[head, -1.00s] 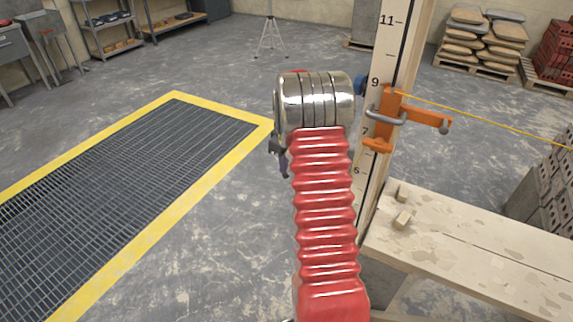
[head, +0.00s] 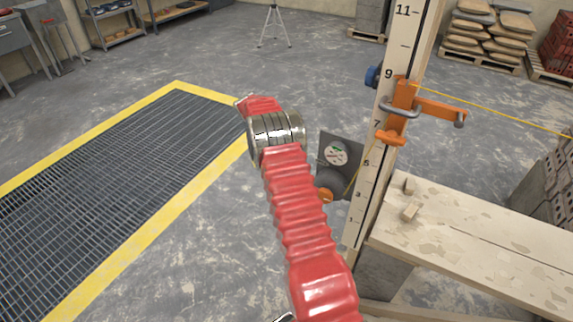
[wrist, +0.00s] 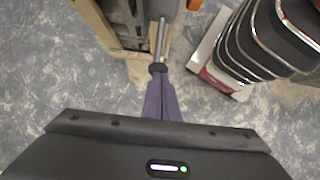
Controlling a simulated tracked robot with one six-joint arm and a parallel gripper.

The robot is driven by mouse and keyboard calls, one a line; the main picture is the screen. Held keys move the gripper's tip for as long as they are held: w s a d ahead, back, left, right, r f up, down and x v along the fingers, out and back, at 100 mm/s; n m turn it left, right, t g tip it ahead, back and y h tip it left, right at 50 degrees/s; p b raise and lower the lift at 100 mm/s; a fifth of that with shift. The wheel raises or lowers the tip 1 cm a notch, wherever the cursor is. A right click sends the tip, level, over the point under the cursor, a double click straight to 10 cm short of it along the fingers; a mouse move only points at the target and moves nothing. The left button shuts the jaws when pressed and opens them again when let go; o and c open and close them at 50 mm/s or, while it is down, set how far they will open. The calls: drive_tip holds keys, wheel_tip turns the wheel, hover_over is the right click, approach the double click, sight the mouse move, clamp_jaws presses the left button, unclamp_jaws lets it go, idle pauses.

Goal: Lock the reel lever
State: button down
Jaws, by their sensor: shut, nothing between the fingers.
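The reel (head: 330,180) is a dark drum on a grey plate (head: 338,148) with a round label, beside the numbered post in the head view. An orange part (head: 325,196) shows at its lower side; my arm covers its left edge. In the wrist view, my gripper (wrist: 159,76) has its purple fingers together and empty. A thin metal rod with a dark knob (wrist: 158,67), perhaps the lever, lies right at the fingertips; I cannot tell whether they touch. The head view hides my gripper behind my arm.
The numbered post (head: 385,120) carries an orange clamp (head: 402,110) and a taut yellow line. A plank bench (head: 470,240) with small wooden blocks stands at right. A yellow-edged floor grate (head: 130,180) lies at left.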

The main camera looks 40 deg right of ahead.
drive_tip(key=shift+f+g, duration=0.3)
drive_tip(key=shift+r, duration=0.15)
drive_tip(key=shift+r, duration=0.65)
drive_tip(key=shift+a, duration=0.1)
